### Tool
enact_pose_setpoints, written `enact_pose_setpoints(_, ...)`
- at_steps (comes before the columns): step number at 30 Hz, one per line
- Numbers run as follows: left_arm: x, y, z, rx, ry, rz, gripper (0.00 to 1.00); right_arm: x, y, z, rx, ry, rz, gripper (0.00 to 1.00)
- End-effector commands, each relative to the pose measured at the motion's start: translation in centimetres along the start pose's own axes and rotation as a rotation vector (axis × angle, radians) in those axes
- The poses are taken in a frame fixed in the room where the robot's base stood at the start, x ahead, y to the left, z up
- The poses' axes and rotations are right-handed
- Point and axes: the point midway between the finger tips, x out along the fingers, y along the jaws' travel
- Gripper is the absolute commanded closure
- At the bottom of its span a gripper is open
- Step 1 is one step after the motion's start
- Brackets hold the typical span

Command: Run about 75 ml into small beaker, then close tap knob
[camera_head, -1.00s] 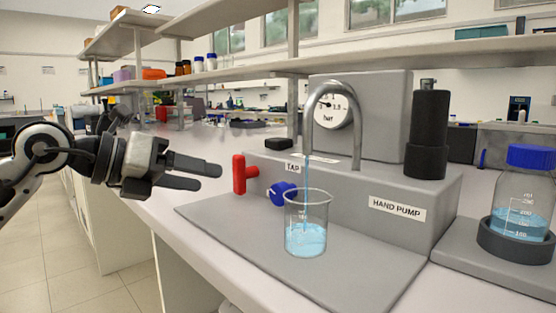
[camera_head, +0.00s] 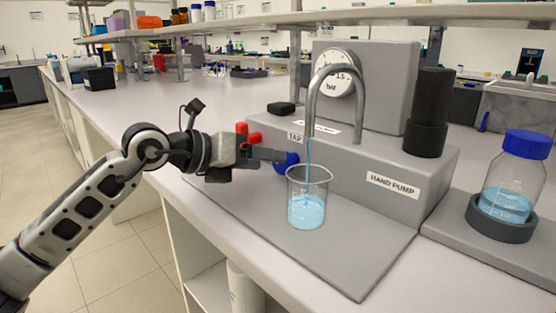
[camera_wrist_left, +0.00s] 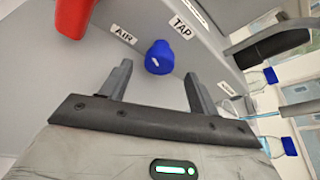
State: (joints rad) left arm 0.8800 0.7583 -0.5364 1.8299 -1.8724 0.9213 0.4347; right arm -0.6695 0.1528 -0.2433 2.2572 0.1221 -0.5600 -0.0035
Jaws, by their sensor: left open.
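The small beaker (camera_head: 307,200) stands upright on the grey base plate under the curved spout (camera_head: 313,110). A thin blue stream runs from the spout into it, and blue liquid fills its lower part. The blue tap knob (camera_head: 288,161) is on the rig's front, left of the beaker. In the left wrist view the tap knob (camera_wrist_left: 159,57) lies between and beyond the fingertips, below the TAP label. My left gripper (camera_head: 284,155) is open around the approach to the knob, and its fingers do not visibly grip it. My right gripper is not in view.
The red air handle (camera_head: 247,133) is just beside my left gripper. The hand pump (camera_head: 428,112) and gauge (camera_head: 336,74) stand on the rig. A blue-capped bottle (camera_head: 510,180) with blue liquid sits in a holder at right.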

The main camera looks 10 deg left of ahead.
Motion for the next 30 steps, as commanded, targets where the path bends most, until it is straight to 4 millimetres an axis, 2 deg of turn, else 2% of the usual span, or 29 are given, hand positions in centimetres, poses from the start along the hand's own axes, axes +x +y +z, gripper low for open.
enact_pose_setpoints(3, 2.2, -0.1, 0.1, -0.001, -0.001, -0.003, 0.39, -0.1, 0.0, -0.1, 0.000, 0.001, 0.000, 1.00)
enact_pose_setpoints(9, 4.2, 0.0, 0.1, 0.000, -0.002, 0.000, 0.39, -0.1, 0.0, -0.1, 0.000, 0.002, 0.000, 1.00)
enact_pose_setpoints(20, 4.6, 0.0, 0.1, 0.001, -0.001, 0.001, 0.39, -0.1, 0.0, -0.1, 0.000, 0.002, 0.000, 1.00)
enact_pose_setpoints(24, 4.6, 0.0, 0.1, 0.000, -0.001, 0.001, 0.78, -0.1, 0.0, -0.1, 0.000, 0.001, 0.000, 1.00)
enact_pose_setpoints(25, 4.6, 0.1, 0.1, 0.000, -0.001, 0.001, 0.84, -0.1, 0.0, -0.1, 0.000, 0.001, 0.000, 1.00)
enact_pose_setpoints(30, 4.6, 0.0, 0.1, 0.003, -0.001, 0.002, 0.84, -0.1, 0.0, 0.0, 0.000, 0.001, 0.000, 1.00)
